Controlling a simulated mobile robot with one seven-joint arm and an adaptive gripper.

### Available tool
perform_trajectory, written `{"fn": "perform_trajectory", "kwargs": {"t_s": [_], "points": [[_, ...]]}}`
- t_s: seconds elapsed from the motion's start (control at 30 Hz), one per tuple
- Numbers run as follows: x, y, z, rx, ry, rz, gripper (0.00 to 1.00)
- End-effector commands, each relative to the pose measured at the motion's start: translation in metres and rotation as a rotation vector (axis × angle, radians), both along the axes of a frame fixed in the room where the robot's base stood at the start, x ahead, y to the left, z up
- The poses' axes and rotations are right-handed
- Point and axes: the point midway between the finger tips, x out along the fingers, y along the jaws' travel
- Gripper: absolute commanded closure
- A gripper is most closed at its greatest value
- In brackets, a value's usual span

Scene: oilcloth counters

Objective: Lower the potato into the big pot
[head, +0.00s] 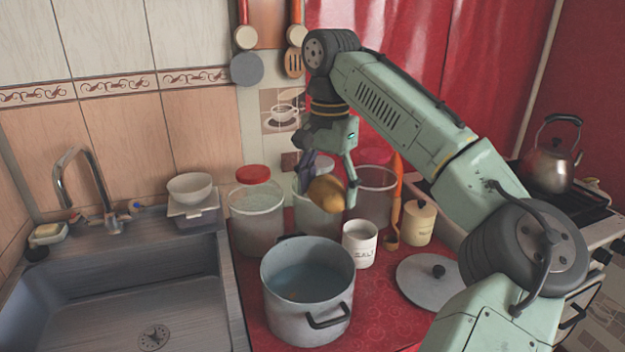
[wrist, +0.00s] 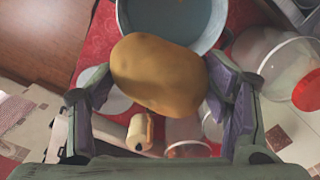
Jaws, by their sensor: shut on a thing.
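A brown potato (head: 326,192) is held between the fingers of my gripper (head: 330,185), above the counter and behind the big pot. In the wrist view the potato (wrist: 158,74) sits between the two purple finger pads, and my gripper (wrist: 160,95) is shut on it. The big grey pot (head: 308,325) stands on the red counter with its top open and bluish water (head: 305,278) inside. In the wrist view the pot's rim (wrist: 219,35) shows beyond the potato, which covers part of it.
A white salt jar (head: 359,245) stands right of the pot. A lid (head: 430,272) lies further right. Clear jars (head: 257,228) with red lids stand behind. A sink (head: 110,290) is at left, and a kettle (head: 550,170) sits on the stove at right.

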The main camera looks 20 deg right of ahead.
Motion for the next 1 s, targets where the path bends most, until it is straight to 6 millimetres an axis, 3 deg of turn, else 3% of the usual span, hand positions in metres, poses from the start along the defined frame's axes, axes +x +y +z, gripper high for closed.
{"fn": "perform_trajectory", "kwargs": {"t_s": [0.17,0.53,0.73,1.0], "points": [[0.0,0.001,-0.017,0.003,0.002,0.002,0.61],[0.0,0.001,-0.086,0.0,-0.002,-0.001,0.61],[0.0,0.001,-0.097,0.0,-0.002,-0.001,0.61],[0.0,0.001,-0.098,0.0,-0.001,0.0,0.61]]}}
